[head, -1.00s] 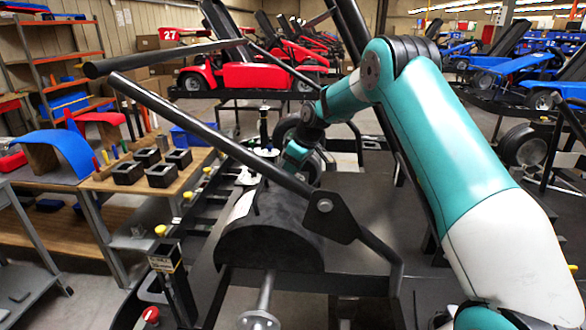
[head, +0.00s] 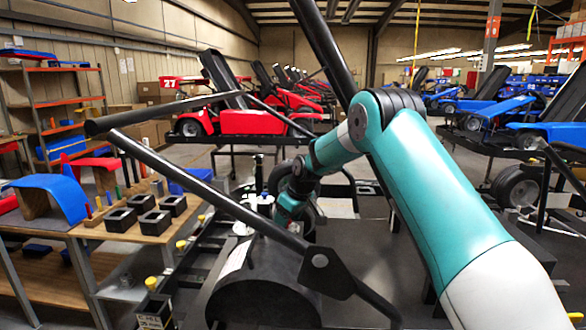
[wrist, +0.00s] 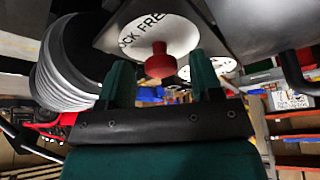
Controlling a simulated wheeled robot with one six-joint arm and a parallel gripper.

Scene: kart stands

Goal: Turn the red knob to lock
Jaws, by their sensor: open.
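The red knob (wrist: 160,62) shows in the wrist view, below a round white plate (wrist: 165,35) with dark lettering that reads in part "OCK FREE". My gripper (wrist: 160,68) is open, with one teal finger on the left of the knob and one on the right. Gaps show between the fingers and the knob in the picture. I cannot tell whether the fingertips reach its depth. In the head view the arm's end is partly hidden behind a black bar, and I cannot make out the knob there.
A black bar (head: 215,185) crosses in front of my arm's end, above a dark rounded housing (head: 265,290). A wooden bench (head: 150,230) with black square holders stands at left. Red karts (head: 253,122) and blue karts (head: 497,108) stand behind.

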